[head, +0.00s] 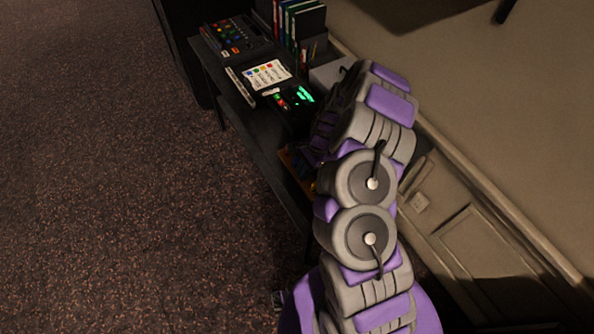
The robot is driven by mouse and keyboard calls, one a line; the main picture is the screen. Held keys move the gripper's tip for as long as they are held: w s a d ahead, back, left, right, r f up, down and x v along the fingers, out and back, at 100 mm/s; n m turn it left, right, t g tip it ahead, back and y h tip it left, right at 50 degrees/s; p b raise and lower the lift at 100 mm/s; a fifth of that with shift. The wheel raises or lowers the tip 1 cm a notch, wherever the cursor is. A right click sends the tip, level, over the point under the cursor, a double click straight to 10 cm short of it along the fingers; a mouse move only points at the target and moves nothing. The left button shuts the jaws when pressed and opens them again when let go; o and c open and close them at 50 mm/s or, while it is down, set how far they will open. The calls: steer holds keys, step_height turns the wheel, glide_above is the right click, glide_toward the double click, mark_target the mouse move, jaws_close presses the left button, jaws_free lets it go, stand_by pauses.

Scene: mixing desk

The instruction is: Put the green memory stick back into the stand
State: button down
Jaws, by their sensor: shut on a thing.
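My arm reaches up the middle of the picture over the right side of the dark desk (262,140). Its far end bends down towards the desk, and the arm's own links hide my gripper. I cannot make out the green memory stick. I cannot pick out its stand for sure either. A small orange and yellow item (297,166) shows partly at the desk's near end, beside my arm, mostly covered by it.
A black device with a glowing green display (304,95) lies on the desk beside a white sheet with coloured marks (266,74). A mixing console (238,38) and upright binders (296,22) stand farther back. A wall runs along the right. Carpet (110,180) is clear on the left.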

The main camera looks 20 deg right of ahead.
steer(key=d, duration=0.2)
steer(key=shift+d, duration=0.4)
steer(key=a, duration=0.4)
steer(key=shift+a, duration=0.2)
steer(key=shift+s+d+p, duration=0.1)
steer(key=shift+d+p, duration=0.25)
steer(key=shift+d, duration=0.85)
steer(key=shift+a, duration=1.85)
steer(key=shift+d+p, duration=0.35)
steer(key=shift+d, duration=1.1)
steer(key=shift+a, duration=0.6)
steer(key=shift+d+f, duration=0.2)
steer(key=shift+d, duration=0.4)
steer(key=shift+a+f, duration=0.3)
steer(key=shift+a, duration=0.2)
